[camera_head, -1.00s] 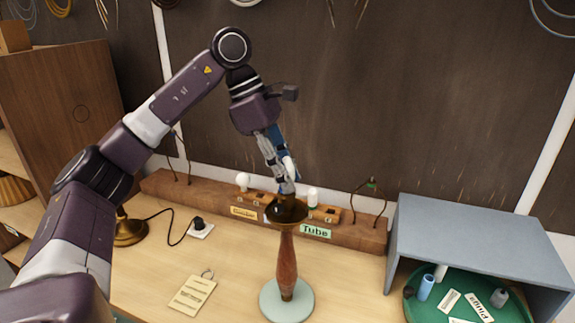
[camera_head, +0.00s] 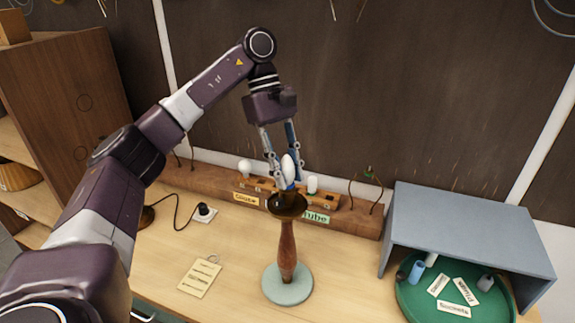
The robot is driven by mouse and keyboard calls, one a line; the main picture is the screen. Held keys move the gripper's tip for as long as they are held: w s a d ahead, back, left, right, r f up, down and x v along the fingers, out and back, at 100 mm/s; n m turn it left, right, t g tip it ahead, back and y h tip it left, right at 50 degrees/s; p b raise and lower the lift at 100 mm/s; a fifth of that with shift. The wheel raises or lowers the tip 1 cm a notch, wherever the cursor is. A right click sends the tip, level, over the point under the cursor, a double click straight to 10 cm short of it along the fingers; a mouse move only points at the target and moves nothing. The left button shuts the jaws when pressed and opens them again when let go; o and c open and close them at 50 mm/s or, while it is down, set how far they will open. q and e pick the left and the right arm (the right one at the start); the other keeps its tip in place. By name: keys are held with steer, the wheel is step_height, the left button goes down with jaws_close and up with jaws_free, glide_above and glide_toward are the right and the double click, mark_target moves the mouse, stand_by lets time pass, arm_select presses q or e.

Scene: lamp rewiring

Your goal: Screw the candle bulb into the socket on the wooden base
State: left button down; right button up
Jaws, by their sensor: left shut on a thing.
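The lamp's turned wooden base (camera_head: 288,250) stands upright on a round pale-green foot (camera_head: 287,285), with a dark cup (camera_head: 287,205) at its top. The white candle bulb (camera_head: 288,168) is upright directly above the cup, between the fingers of my left gripper (camera_head: 283,180). My left gripper points down and is shut on the bulb. A small blue part shows just below the bulb. The socket and the bulb's lower end are largely hidden by the cup and fingers, so I cannot tell how deep the bulb sits. My right gripper is not in view.
A wooden bulb rack (camera_head: 215,183) behind the lamp holds white bulbs and labels. A grey shelter (camera_head: 470,230) covers a green round tray (camera_head: 405,298) at right. A tag (camera_head: 199,277) and a plug on a white plate (camera_head: 205,214) lie left.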

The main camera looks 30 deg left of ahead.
arm_select(q)
steer(key=shift+f+m, duration=0.1)
steer(key=shift+m, duration=0.4)
steer(key=shift+m+g+y, duration=0.3)
steer(key=shift+m+g, duration=0.2)
steer(key=shift+m, duration=0.9)
steer(key=c, duration=1.5)
jaws_free()
steer(key=shift+v, duration=3.75)
steer(key=shift+w+d, duration=0.1)
